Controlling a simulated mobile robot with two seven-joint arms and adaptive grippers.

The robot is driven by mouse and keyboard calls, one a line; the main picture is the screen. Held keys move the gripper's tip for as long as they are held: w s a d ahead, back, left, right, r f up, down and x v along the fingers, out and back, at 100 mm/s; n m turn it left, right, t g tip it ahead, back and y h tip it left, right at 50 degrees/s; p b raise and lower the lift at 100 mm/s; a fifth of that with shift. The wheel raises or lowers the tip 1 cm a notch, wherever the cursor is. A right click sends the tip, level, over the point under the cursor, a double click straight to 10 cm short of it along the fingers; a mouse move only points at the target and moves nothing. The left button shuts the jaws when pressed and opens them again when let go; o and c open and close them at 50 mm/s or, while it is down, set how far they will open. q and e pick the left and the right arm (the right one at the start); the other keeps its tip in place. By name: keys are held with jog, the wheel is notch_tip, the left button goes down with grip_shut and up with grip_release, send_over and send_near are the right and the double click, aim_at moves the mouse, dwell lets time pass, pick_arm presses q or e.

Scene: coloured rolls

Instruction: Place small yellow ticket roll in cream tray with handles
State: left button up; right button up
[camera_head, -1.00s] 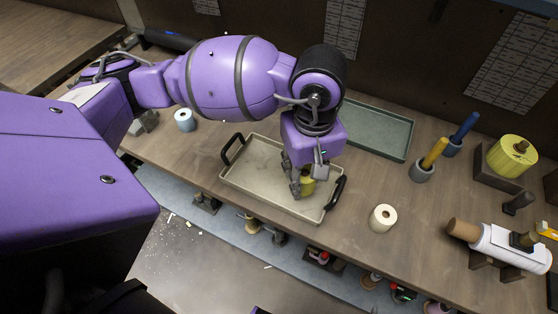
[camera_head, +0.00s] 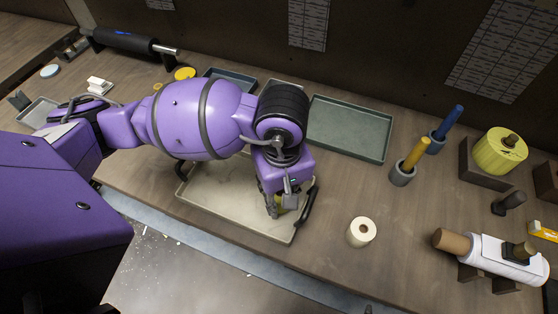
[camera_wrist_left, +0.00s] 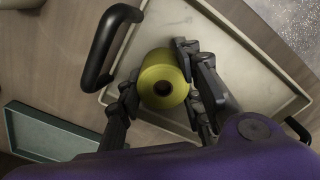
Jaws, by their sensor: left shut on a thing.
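The small yellow ticket roll (camera_wrist_left: 163,80) is between the fingers of my left gripper (camera_wrist_left: 160,95) in the left wrist view. The gripper is shut on it. In the head view the roll (camera_head: 289,201) is mostly hidden by my left gripper (camera_head: 281,207). The roll is over the cream tray (camera_head: 225,207), near its right end beside the black handle (camera_head: 307,206). I cannot tell whether the roll touches the tray floor. The tray's pale floor and rim also show in the left wrist view (camera_wrist_left: 240,75). My right gripper is not in view.
A white roll (camera_head: 361,231) stands right of the cream tray. A green-grey tray (camera_head: 348,128) lies behind it. Blue (camera_head: 448,122) and yellow (camera_head: 416,154) sticks stand in grey holders. A large yellow roll (camera_head: 499,152) and a white roll on a stand (camera_head: 505,259) are at the right.

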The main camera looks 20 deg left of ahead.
pick_arm(q)
jog(key=shift+f, duration=0.2)
jog(key=o, duration=1.2)
jog(key=shift+w, duration=0.1)
notch_tip(320, 180, up, 13)
jog(key=shift+f, duration=0.2)
